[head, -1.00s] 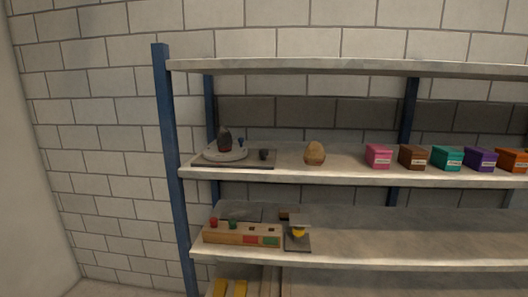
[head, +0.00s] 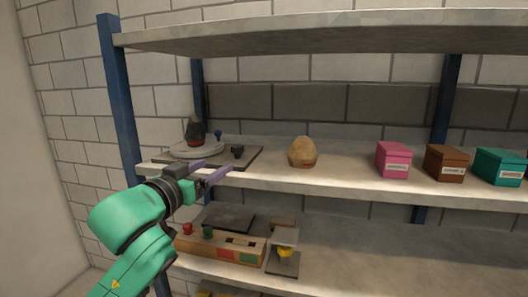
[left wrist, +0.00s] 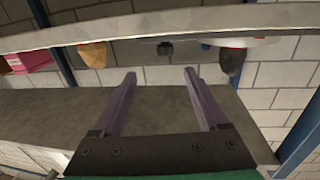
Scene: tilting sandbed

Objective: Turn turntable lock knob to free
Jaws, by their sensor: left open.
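The turntable (head: 176,152) is a pale round disc on a dark base plate (head: 212,161) at the left end of the middle shelf. A dark pear-shaped object with a reddish band (head: 195,131) stands on it. A black knob (head: 237,150) sits on the plate's right part; a small blue knob (head: 218,134) is behind the disc. My left gripper (head: 226,166) is open and empty at the shelf's front edge, in front of the black knob and apart from it. In the left wrist view the black knob (left wrist: 165,48) appears beyond and between the open fingers (left wrist: 160,73).
A brown stone-like object (head: 303,153) stands right of the plate, then pink (head: 393,160), brown (head: 446,163) and teal boxes. The lower shelf holds a wooden block panel (head: 225,248) and a small stand (head: 284,257). A blue post (head: 120,100) is at left; another shelf (head: 300,33) is above.

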